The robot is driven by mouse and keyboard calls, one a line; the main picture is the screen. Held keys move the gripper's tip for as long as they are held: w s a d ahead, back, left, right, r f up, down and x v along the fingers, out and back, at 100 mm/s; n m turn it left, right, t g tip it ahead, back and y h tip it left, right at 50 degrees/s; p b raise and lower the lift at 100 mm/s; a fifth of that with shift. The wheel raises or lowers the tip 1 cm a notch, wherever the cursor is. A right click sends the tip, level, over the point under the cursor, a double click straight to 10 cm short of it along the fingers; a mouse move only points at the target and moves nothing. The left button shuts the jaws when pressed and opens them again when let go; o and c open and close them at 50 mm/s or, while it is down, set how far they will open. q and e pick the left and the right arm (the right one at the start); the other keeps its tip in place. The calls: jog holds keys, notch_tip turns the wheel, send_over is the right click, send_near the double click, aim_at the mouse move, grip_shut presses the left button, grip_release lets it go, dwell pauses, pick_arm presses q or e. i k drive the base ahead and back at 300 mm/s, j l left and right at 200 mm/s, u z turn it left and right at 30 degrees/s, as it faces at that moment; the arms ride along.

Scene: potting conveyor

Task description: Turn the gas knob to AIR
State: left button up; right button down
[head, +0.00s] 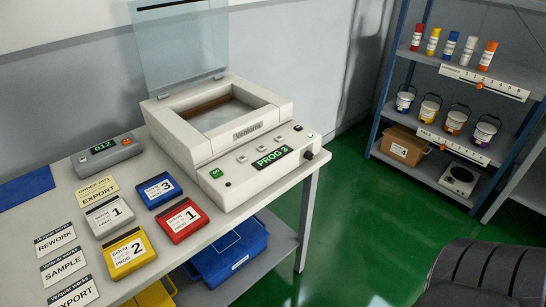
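A white vacuum sealing machine (222,150) stands on the bench with its clear lid (181,45) raised. Its sloped front panel carries a green-lit display (272,157) reading "PROG 3", a green button (216,173) and several small pale buttons. A small black knob (308,155) sits at the right end of the panel. Its pointer and any GAS or AIR marking are too small to read, so I cannot tell its setting.
Cartridges in white, blue, yellow and red (181,220) and paper cards lie on the bench (200,262) left of the machine. A grey device (106,153) shows "012". A blue crate (228,255) is below. Shelves (455,130) stand right; green floor (350,230) lies between.

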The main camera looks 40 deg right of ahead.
aim_at(308, 155)
jog(key=z, duration=1.55)
